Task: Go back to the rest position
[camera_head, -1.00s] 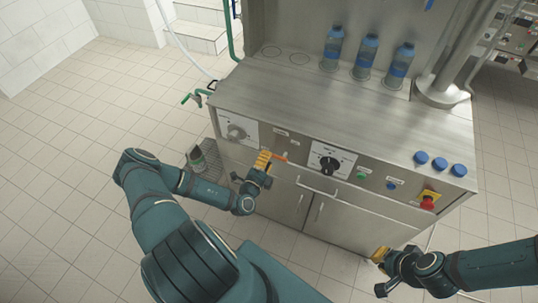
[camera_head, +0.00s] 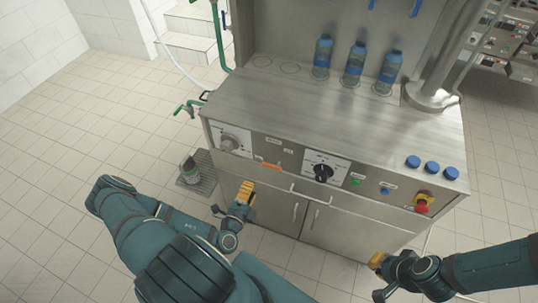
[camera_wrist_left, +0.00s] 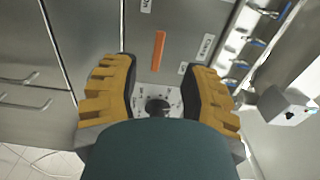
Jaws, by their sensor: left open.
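My left gripper (camera_head: 246,192) is in front of the steel machine (camera_head: 268,205), below its control panel. In the left wrist view it (camera_wrist_left: 160,85) is open, with nothing between its yellow fingers. The orange lever (camera_head: 271,166) on the panel is clear of the fingers; it also shows in the left wrist view (camera_wrist_left: 158,51). My right gripper (camera_head: 377,262) is at the lower right, near the front of the machine. Its fingers are too small and side-on to tell whether they are open.
Three blue-capped bottles (camera_head: 354,64) stand on the machine top. Several blue caps (camera_head: 432,167) lie at its right end. A red emergency button (camera_head: 422,207) is on the front. The tiled floor at left is free.

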